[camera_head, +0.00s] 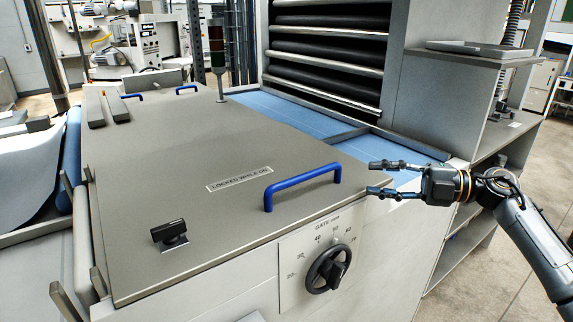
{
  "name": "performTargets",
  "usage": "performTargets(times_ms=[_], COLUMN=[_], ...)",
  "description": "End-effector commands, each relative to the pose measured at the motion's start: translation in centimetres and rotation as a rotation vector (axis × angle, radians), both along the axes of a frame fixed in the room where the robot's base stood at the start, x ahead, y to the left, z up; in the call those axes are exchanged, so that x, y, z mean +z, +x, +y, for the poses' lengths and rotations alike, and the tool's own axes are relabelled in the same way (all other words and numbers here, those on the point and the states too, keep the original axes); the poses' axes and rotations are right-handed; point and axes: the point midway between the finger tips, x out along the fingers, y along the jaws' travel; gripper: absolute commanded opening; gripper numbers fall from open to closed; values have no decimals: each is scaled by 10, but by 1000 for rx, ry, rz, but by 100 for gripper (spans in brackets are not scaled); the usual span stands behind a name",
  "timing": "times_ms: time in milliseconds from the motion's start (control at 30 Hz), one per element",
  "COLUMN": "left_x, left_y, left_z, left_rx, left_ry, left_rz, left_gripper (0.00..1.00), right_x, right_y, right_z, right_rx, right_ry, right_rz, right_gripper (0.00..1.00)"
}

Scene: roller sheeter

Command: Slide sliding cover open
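The sliding cover (190,150) is a flat grey-brown panel lying over the machine top, labelled "LOCKED WHILE ON". A blue bar handle (303,183) stands on its near right edge. My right gripper (378,179) is open and empty, pointing left, a short way to the right of the blue handle. Its two dark fingers are apart, with no visible contact with the handle. My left gripper is not in the picture.
A round dial (328,269) is on the front panel. Two smaller blue handles (186,89) are at the far side. A signal tower (217,60) stands behind. Blue sheet (290,112) shows beside black rollers (330,50).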

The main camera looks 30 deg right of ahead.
Motion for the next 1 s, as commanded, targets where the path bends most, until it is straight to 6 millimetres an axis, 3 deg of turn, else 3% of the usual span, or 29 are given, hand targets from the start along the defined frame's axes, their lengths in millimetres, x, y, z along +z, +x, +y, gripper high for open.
performTargets(times_ms=[100,233,700,1000], left_x=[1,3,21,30], left_y=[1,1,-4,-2], left_z=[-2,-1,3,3], left_rx=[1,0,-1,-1], left_ry=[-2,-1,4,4], left_rz=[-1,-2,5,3], left_gripper=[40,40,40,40], right_x=[17,19,10,6], right_y=[-11,-9,39,61], right_z=[22,32,89,114], right_rx=[77,93,89,87], right_ry=[-102,-123,-119,-115], right_rz=[4,7,5,1], right_gripper=[37,37,37,37])
